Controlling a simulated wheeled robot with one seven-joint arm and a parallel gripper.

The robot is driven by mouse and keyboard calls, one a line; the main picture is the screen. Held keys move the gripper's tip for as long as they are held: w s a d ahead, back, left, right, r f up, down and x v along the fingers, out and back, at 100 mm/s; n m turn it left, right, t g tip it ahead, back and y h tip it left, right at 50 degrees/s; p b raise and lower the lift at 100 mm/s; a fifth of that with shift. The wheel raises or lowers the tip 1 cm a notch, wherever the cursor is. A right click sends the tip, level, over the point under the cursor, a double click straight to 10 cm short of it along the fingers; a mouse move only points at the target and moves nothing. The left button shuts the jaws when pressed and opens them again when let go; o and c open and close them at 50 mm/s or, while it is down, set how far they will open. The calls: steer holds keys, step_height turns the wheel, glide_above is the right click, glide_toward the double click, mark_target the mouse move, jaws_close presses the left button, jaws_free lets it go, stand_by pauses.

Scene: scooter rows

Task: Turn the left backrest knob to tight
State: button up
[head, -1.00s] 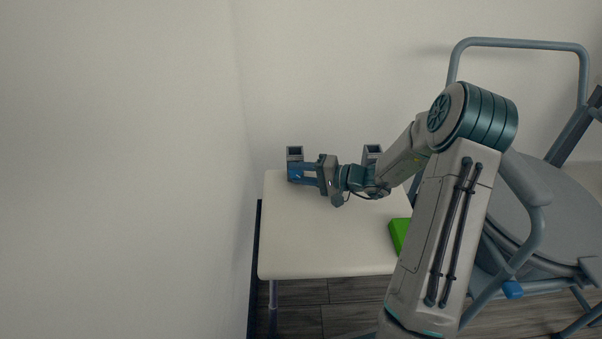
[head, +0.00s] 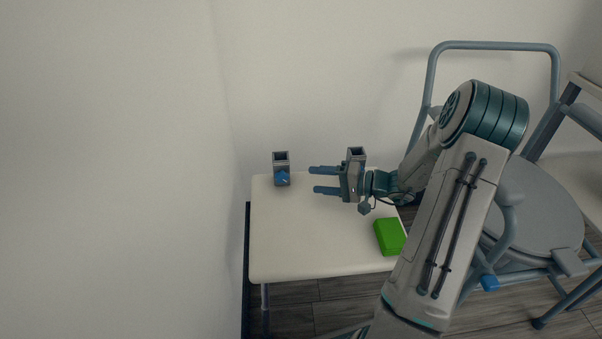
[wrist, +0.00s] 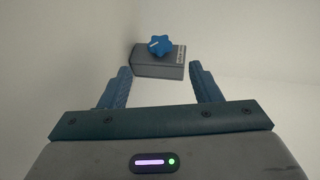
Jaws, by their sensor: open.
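The left backrest knob (head: 282,177) is blue and sits on the front of a grey square socket (head: 281,157) at the back left of the cream seat. In the wrist view the knob (wrist: 160,45) is star-shaped with a pale mark on its left part, and the grey block (wrist: 158,66) has a small label whose text is too small to read. My gripper (head: 313,179) is open and empty, to the right of the knob and apart from it. In the wrist view the knob shows beyond the two spread fingers (wrist: 160,80).
The cream seat (head: 300,240) is mostly clear. A green box (head: 390,237) lies at its right front. A second grey socket (head: 356,154) stands behind my gripper. A grey-blue tubular frame with a round seat (head: 540,205) stands at the right. A wall is close on the left.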

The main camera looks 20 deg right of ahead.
steer(key=shift+p+v, duration=0.35)
steer(key=shift+v, duration=1.55)
steer(key=a+g+h+p, duration=0.1)
steer(key=a+g, duration=0.1)
steer(key=s+a+n+g+h, duration=0.1)
steer(key=a+g+h, duration=0.1)
steer(key=a, duration=0.1)
steer(key=a+n+g+h+p, duration=0.1)
steer(key=a+g+h, duration=0.1)
steer(key=shift+s+a+r+g+p, duration=0.3)
steer(key=shift+s+r, duration=0.1)
step_height(320, 180, up, 4)
steer(key=w+a+h+p, duration=0.1)
steer(key=h+p, duration=0.1)
steer(key=h, duration=0.2)
steer(key=n+t+h, duration=0.1)
steer(key=t+h, duration=0.1)
steer(key=h, duration=0.1)
glide_toward(283, 176)
steer(key=b+x, duration=0.4)
steer(key=x, duration=0.5)
steer(key=shift+w+a+f+b, duration=0.1)
steer(key=shift+f+b, duration=0.15)
steer(key=shift+b, duration=0.15)
steer(key=c, duration=1)
